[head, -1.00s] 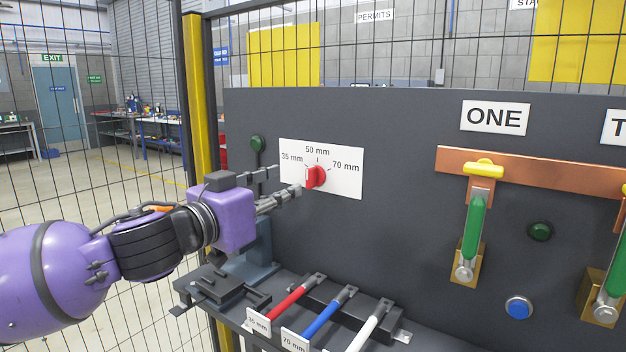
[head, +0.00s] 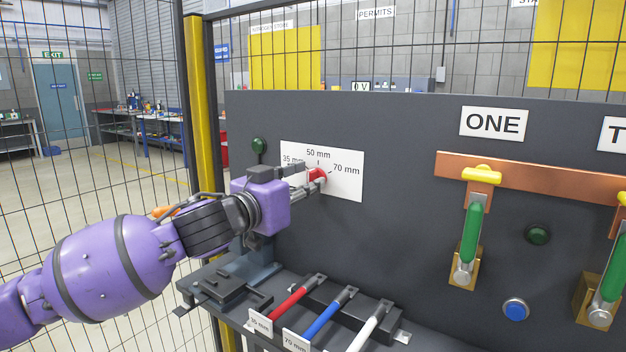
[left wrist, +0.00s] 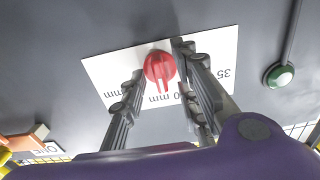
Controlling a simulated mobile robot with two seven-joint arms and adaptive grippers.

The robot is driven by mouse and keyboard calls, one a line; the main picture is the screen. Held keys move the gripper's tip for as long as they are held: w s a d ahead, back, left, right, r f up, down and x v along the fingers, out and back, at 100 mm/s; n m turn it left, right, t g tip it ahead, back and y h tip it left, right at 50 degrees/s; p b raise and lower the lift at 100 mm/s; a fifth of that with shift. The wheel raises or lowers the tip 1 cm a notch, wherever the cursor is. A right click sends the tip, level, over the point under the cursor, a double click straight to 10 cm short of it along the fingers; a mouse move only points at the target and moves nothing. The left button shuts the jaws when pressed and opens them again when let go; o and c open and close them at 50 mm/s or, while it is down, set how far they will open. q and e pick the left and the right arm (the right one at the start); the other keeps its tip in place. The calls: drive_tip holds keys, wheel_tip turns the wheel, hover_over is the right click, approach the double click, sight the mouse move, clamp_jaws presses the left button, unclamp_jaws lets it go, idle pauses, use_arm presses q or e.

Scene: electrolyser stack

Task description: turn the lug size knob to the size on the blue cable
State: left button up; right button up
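The red lug size knob (head: 318,174) sits on a white plate (head: 345,188) marked 35 mm, 50 mm and 70 mm. In the left wrist view the knob (left wrist: 160,68) has a raised bar roughly in line with the 50 mm print; I cannot tell its pointing end for sure. My left gripper (head: 304,178) is open at the knob. In the left wrist view its fingers (left wrist: 160,90) stand on either side of the knob, with no clear contact. The blue cable (head: 326,313) lies on the shelf, and the tag at its end (head: 295,342) reads 70 mm. My right gripper is out of view.
A red cable (head: 290,298) and a white cable (head: 370,328) lie beside the blue one. A green lamp (head: 259,145) is left of the plate. Green-handled switches (head: 471,232) and a blue button (head: 515,309) are to the right. The panel between plate and switches is clear.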

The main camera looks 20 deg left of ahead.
use_arm(q)
drive_tip(key=c, duration=0.5)
clamp_jaws()
drive_tip(key=shift+r+m+p, duration=0.15)
drive_tip(key=shift+m+p, duration=0.65)
drive_tip(key=shift+m, duration=0.3)
drive_tip(key=shift+m+p, duration=0.55)
drive_tip(key=shift+m, duration=0.65)
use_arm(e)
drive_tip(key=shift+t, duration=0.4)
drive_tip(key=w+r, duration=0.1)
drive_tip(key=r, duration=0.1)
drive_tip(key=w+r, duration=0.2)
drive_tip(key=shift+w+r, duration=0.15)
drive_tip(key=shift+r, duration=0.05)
